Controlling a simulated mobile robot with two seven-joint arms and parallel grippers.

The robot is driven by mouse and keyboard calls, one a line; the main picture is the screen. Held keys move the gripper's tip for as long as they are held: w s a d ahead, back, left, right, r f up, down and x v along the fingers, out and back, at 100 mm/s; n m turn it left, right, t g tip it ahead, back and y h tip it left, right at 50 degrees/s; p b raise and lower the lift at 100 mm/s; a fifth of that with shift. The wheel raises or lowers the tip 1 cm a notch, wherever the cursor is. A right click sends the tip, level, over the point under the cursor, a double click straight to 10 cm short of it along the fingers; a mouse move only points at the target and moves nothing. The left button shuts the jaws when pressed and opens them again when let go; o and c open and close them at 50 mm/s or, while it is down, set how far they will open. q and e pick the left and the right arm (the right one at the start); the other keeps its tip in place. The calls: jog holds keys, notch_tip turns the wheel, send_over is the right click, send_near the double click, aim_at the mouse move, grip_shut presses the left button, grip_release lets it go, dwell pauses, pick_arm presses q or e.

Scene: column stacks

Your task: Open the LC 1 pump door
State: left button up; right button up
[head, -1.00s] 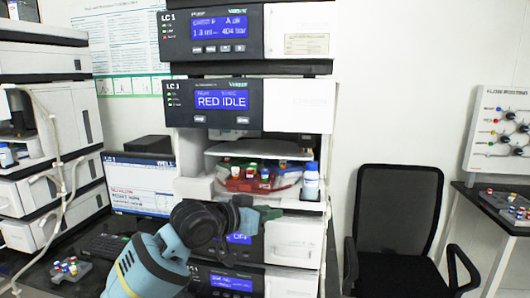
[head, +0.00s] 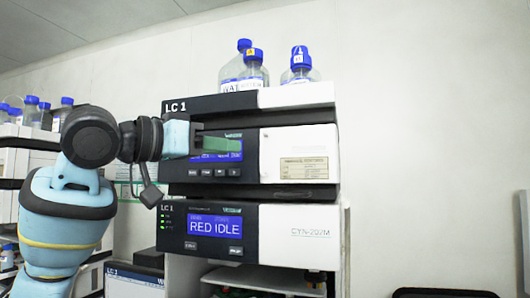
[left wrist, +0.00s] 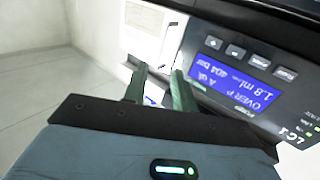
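The LC 1 pump (head: 180,152) is the upper module of the stack, with a dark front and a blue display. Its white door (head: 298,154) covers the right part of the front and looks shut; it also shows in the left wrist view (left wrist: 150,32). My left gripper (head: 238,145) is in front of the pump, its fingers partly covering the display and pointing toward the door. In the left wrist view the two green fingers (left wrist: 158,72) are apart with nothing held, near the door's display-side edge. I cannot tell whether they touch it. My right gripper is out of view.
Below the pump is another module (head: 180,215) reading RED IDLE. Blue-capped bottles (head: 300,68) stand on top of the stack. Shelved equipment and more bottles (head: 30,110) are at the left. A black chair back (head: 445,294) is at lower right, with clear wall above it.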

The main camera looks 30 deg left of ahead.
aim_at(255, 150)
pick_arm(q)
jog(key=shift+x, duration=3.85)
grip_shut()
